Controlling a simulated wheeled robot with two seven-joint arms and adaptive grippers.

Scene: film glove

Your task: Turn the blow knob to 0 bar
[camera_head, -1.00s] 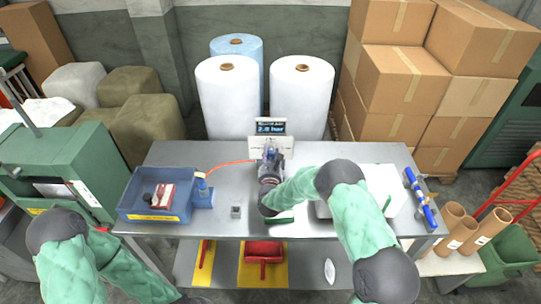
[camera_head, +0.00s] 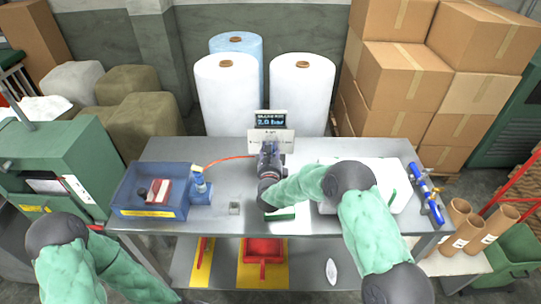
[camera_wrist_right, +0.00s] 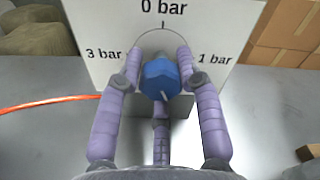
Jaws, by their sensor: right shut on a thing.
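The blue blow knob (camera_wrist_right: 160,78) sits on a white panel (camera_wrist_right: 100,22) marked 0 bar at the top, 1 bar at the right and 3 bar at the left. A pale mark on the knob points down, away from the 0 bar label. In the head view my right gripper (camera_head: 270,158) is in front of the panel and hides the knob. The display (camera_head: 270,120) above appears to read 2.0 bar. My left arm shows at lower left, its gripper out of view.
A blue bin (camera_head: 128,199) with a red-and-white item stands at the table's left. An orange hose (camera_head: 230,158) runs to the panel. White film rolls (camera_head: 300,95) stand behind the table.

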